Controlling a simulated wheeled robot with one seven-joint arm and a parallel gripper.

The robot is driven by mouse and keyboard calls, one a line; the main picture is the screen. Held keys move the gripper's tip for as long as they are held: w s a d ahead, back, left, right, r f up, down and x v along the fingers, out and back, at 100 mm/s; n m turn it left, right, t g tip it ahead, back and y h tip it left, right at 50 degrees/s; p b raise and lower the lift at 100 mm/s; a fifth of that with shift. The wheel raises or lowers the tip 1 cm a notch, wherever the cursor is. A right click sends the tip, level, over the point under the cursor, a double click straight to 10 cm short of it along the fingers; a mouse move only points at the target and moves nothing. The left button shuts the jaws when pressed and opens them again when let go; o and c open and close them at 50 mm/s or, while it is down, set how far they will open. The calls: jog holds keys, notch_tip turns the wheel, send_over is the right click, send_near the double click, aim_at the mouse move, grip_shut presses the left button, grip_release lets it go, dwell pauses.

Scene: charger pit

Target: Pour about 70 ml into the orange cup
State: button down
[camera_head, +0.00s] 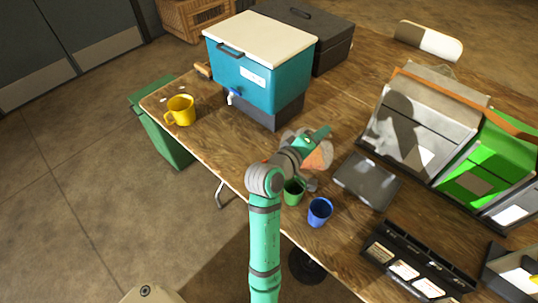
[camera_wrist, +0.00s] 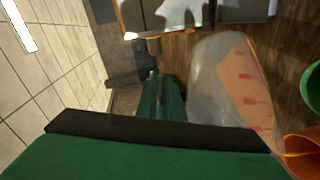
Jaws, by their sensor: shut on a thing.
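My gripper (camera_head: 312,142) is above the table, shut on a translucent jug (camera_head: 320,157) with an orange area. In the wrist view the jug (camera_wrist: 215,80) shows a clear grey body and an orange side with red marks. I cannot tell whether the orange is liquid, or how full the jug is. The orange cup (camera_wrist: 302,150) shows partly at the lower right of the wrist view, close to the jug. I cannot make out the orange cup in the head view, where my arm may hide it. No stream is visible.
A green cup (camera_head: 293,192) and a blue cup (camera_head: 320,212) stand below my gripper in the picture. A yellow mug (camera_head: 181,112) stands at the left edge. A teal cooler (camera_head: 245,82), a grey tray (camera_head: 368,182) and a black rack (camera_head: 415,265) are around.

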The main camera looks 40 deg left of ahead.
aim_at(331, 147)
jog(key=shift+s+r, duration=0.1)
dwell(0.3)
jog(key=shift+m+g+y, duration=0.3)
jog(key=shift+m+g, duration=0.5)
jog(key=shift+g, duration=0.1)
jog(key=w+d+f, duration=0.2)
jog(key=shift+w+d+f, duration=0.15)
jog(key=shift+d+f, duration=0.05)
jog(key=shift+f, duration=0.1)
jog(key=shift+f+g, duration=0.25)
jog(key=shift+g, duration=0.05)
jog(key=shift+w+d+f+m+y+p, duration=0.2)
jog(key=shift+d+f+m+y+p, duration=0.1)
jog(key=shift+p, duration=0.05)
jog(key=shift+w+d, duration=0.1)
jog(key=shift+w, duration=0.05)
jog(key=shift+g, duration=0.3)
